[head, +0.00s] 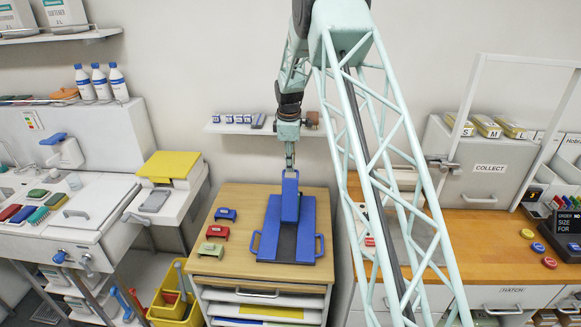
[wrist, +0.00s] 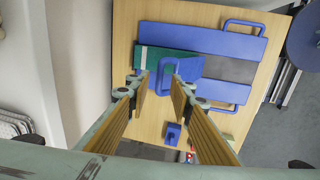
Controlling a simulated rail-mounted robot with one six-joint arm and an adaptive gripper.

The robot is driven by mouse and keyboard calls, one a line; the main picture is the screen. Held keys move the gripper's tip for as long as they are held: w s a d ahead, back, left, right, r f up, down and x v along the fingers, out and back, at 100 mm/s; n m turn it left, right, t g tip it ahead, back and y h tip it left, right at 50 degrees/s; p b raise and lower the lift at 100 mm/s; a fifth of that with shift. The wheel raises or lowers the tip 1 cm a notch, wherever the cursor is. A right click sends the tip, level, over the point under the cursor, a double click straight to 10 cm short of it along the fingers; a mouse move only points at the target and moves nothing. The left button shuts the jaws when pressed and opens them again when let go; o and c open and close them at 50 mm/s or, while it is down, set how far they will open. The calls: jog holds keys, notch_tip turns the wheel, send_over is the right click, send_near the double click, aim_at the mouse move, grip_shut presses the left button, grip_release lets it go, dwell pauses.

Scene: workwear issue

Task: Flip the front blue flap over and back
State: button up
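The blue folding board (head: 268,222) lies on the wooden cabinet top, with blue side panels and a dark grey strip between them. The blue flap (head: 290,204) stands raised and tilted over the strip. Its loop handle (wrist: 164,78) is at its raised end, beside a green patch (wrist: 150,55) in the wrist view. My gripper (head: 290,163) is just above the flap's raised end. In the wrist view my gripper (wrist: 160,79) is open, its fingers apart, with part of the handle showing in the gap. Contact with the handle cannot be told.
The board's side handles (head: 256,243) stick out on both sides. A yellow crate (head: 172,300) stands lower left. A wall shelf (head: 232,128) with small items is behind my gripper.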

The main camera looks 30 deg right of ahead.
jog(key=shift+w+d+f, duration=0.1)
jog(key=shift+w+f, duration=0.05)
jog(key=shift+f, duration=0.85)
grip_shut()
